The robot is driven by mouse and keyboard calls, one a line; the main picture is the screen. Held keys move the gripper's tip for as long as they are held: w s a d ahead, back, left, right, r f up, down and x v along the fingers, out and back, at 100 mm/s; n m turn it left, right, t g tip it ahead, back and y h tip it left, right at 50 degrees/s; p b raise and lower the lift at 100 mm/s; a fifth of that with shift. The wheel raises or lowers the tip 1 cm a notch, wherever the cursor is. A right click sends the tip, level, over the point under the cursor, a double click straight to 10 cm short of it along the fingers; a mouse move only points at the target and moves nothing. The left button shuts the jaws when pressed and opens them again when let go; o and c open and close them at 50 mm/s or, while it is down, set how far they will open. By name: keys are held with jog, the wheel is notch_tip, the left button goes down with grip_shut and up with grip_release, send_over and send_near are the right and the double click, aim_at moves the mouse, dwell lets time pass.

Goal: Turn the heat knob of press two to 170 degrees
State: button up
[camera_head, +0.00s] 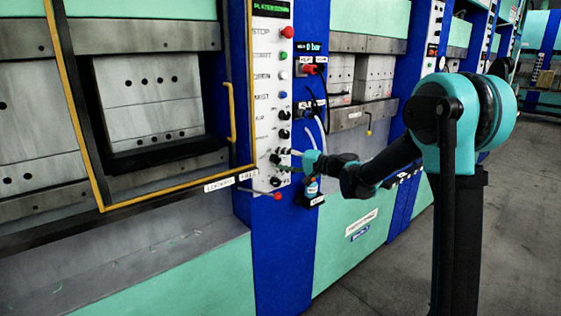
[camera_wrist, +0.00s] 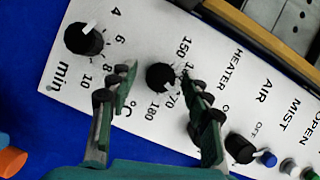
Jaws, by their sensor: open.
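The heat knob (camera_wrist: 160,77) is a round black knob with a white pointer on a white panel (camera_wrist: 125,30), beside a °C mark and a scale on which 150, 170 and 180 show. The pointer aims toward the right finger, between 150 and 170; its exact reading is partly hidden. My gripper (camera_wrist: 160,72) is open, with one finger on each side of the knob; I cannot tell whether either touches it. In the head view my gripper (camera_head: 291,157) reaches the lower part of the press's control panel (camera_head: 266,110).
A black minutes knob (camera_wrist: 83,38) is left of the heat knob, and a heater switch (camera_wrist: 240,148) is to its right. A yellow-framed door (camera_head: 150,198) is left of the panel. Floor is open at right.

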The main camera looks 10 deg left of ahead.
jog(key=shift+d, duration=0.1)
jog(key=v, duration=1.2)
jog(key=shift+s, duration=0.1)
jog(key=s+d+f+h, duration=1.6)
jog(key=s+d+f, duration=0.9)
jog(key=s+d, duration=0.2)
jog(key=shift+s+d+f, duration=0.2)
jog(key=shift+s+d, duration=0.2)
jog(key=shift+d, duration=0.8)
